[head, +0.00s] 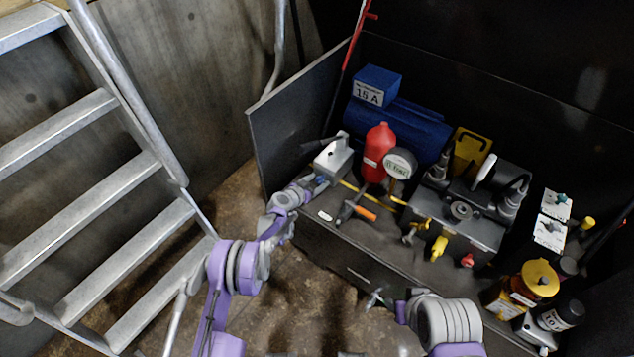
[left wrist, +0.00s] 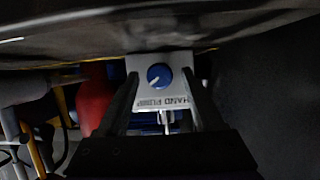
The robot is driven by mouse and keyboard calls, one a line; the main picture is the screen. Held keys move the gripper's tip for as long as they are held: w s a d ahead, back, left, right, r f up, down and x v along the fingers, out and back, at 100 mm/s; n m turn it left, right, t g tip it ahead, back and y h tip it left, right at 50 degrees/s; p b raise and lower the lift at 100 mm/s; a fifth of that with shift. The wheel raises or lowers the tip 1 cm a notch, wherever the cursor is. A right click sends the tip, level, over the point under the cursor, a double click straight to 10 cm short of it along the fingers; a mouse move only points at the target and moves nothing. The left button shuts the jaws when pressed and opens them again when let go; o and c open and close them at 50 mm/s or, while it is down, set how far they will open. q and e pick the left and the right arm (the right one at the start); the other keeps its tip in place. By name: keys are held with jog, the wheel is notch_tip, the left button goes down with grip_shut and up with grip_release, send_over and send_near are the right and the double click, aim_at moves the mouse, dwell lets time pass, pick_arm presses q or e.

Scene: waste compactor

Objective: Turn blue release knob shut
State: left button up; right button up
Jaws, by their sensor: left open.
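The blue release knob (left wrist: 159,76) sits on the light grey face of the hand pump (left wrist: 147,63) in the left wrist view. A white mark on it points to the lower left. The pump's label reads upside down there. My left gripper (left wrist: 161,78) is open, with one dark finger on each side of the knob and gaps between. I cannot tell how far the fingertips are from the face. In the head view the left gripper (head: 316,183) is at the front of the pump (head: 334,157). My right gripper (head: 376,298) is low, away from the pump; its opening is unclear.
A red bottle (head: 376,150) and a round gauge (head: 400,163) stand right of the pump. An orange-handled tool (head: 362,212) lies in front. A dark upright panel (head: 300,115) closes the left side. Metal stairs (head: 90,200) stand farther left.

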pick_arm(q)
jog(key=shift+c, duration=0.3)
grip_shut()
jog(key=shift+w+a+f+n+h+b, duration=0.1)
jog(key=shift+f+n+h+b, duration=0.1)
jog(key=shift+n+h+b, duration=0.6)
jog(key=n+b, duration=0.1)
jog(key=b, duration=0.1)
jog(key=n+g+h+b, duration=0.1)
jog(key=n+b, duration=0.1)
jog(key=b, duration=0.1)
jog(key=shift+w+a+f+g+h, duration=0.1)
jog(key=shift+a+g+h, duration=0.1)
jog(key=shift+g+h, duration=0.1)
jog(key=shift+n+h+b, duration=0.8)
jog(key=shift+n+b, duration=0.65)
jog(key=shift+n, duration=0.05)
